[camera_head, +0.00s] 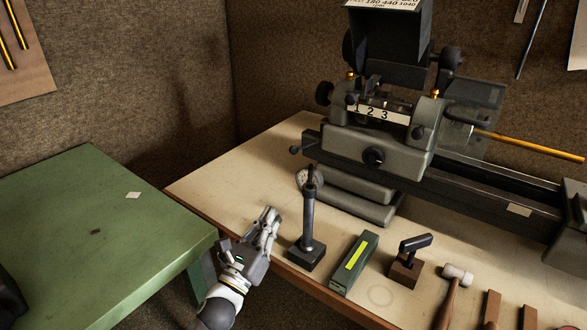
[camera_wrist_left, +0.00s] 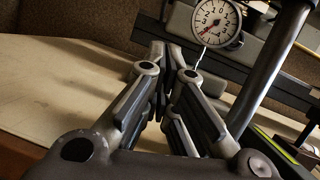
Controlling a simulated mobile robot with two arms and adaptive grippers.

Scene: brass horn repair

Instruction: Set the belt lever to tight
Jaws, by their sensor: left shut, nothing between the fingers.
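The grey bench lathe (camera_head: 375,147) stands on the pale workbench at the upper right. A short lever with a dark ball end (camera_head: 295,150) sticks out at its left end, and a dark ball knob (camera_head: 450,57) stands beside the raised black cover (camera_head: 390,50). I cannot tell which of these is the belt lever, nor its setting. My left gripper (camera_head: 270,217) is shut and empty near the bench's front left edge, well short of the lathe. Its shut fingers also show in the left wrist view (camera_wrist_left: 168,62). My right gripper is not in view.
A dial gauge (camera_wrist_left: 217,22) on an upright stand (camera_head: 309,215) is just right of my left gripper. A green box (camera_head: 354,263), a lever block (camera_head: 406,268) and a mallet (camera_head: 453,290) line the front. The green table (camera_head: 90,220) is at left. Bare bench lies behind the gripper.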

